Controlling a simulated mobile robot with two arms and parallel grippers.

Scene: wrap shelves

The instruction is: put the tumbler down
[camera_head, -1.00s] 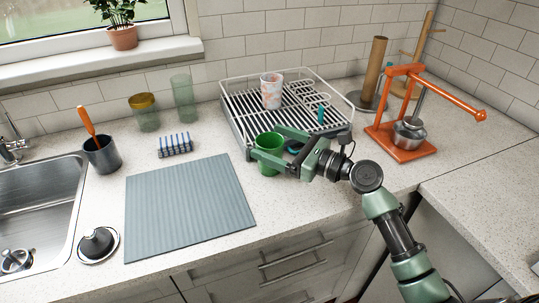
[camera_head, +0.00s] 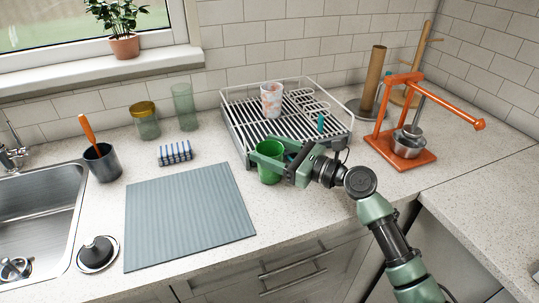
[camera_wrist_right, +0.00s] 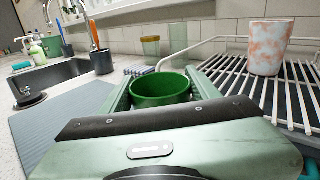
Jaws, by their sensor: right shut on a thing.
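A green tumbler (camera_head: 269,174) is upright between the fingers of my right gripper (camera_head: 268,155), at the front left corner of the dish rack. The gripper is shut on it, with a finger on each side. In the right wrist view the tumbler (camera_wrist_right: 160,89) shows its open rim and looks empty inside. Its base is low over or on the counter, beside the grey mat; I cannot tell whether it touches. My left gripper is not in view.
The dish rack (camera_head: 238,137) holds a marbled cup (camera_head: 271,100). The ribbed grey mat (camera_head: 188,215) is bare. A striped sponge (camera_head: 175,152), glass jar (camera_head: 145,122) and clear glass (camera_head: 184,108) stand behind it. An orange press (camera_head: 400,155) stands right.

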